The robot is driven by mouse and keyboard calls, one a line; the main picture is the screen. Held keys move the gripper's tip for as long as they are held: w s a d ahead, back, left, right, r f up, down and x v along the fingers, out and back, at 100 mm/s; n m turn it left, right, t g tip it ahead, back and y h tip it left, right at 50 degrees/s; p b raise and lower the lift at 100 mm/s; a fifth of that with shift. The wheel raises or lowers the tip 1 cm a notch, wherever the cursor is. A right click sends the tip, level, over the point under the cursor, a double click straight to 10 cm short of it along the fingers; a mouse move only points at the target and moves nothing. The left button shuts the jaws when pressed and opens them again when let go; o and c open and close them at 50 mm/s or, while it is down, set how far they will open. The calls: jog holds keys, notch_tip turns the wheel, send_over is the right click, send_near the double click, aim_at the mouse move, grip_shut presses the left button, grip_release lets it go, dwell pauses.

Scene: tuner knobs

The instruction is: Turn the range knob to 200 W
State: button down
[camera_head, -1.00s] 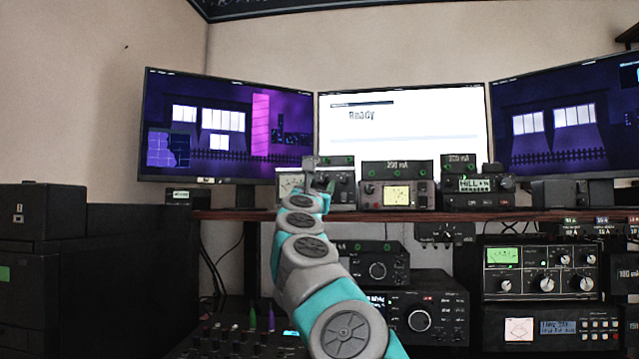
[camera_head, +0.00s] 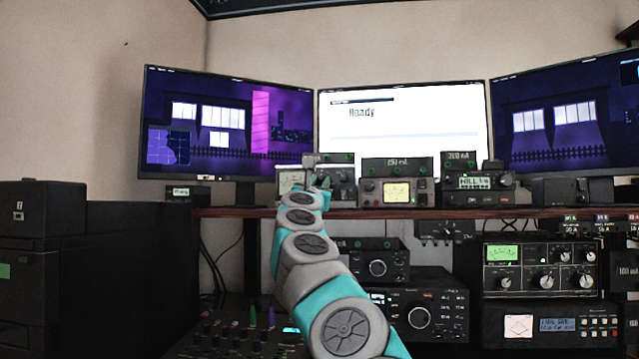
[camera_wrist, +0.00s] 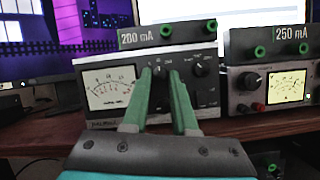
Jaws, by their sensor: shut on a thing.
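The tuner is a grey-black box with a white needle meter (camera_wrist: 110,88) on its left; it also shows in the head view (camera_head: 291,180), partly behind my arm. My gripper (camera_wrist: 160,73) has two green fingers reaching forward to the tuner's front. Its tips are shut on a dark knob (camera_wrist: 160,72) right of the meter, mostly hidden between them. The scale marks around that knob are too small to read. Another dark knob (camera_wrist: 204,70) is uncovered to the right. In the head view my gripper (camera_head: 316,181) is at the tuner's front, small and unclear.
A box labelled 200 mA (camera_wrist: 166,33) sits on top of the tuner. A second meter unit (camera_wrist: 270,88) stands close on the right, under a box labelled 250 mA (camera_wrist: 268,41). The wooden shelf (camera_head: 250,213) runs beneath them, with monitors (camera_head: 403,128) behind.

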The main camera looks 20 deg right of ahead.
jog(key=shift+m, duration=0.3)
jog(key=shift+w+a+m+g+h, duration=0.15)
jog(key=shift+m+g+h, duration=0.4)
jog(key=shift+m, duration=0.65)
jog(key=m, duration=0.1)
jog(key=m+g+h, duration=0.1)
jog(key=m, duration=0.1)
jog(key=shift+a+r+p, duration=0.15)
jog(key=shift+r+p, duration=0.05)
jog(key=shift+p, duration=0.1)
jog(key=m+g+p, duration=0.1)
jog(key=m+p, duration=0.1)
jog(key=m, duration=0.1)
jog(key=shift+r+m+g+h, duration=0.15)
jog(key=shift+m+g+h, duration=0.15)
jog(key=shift+g+h, duration=0.05)
jog(key=shift+m+g+p, duration=0.4)
jog(key=shift+m, duration=0.3)
jog(key=c, duration=0.7)
grip_release()
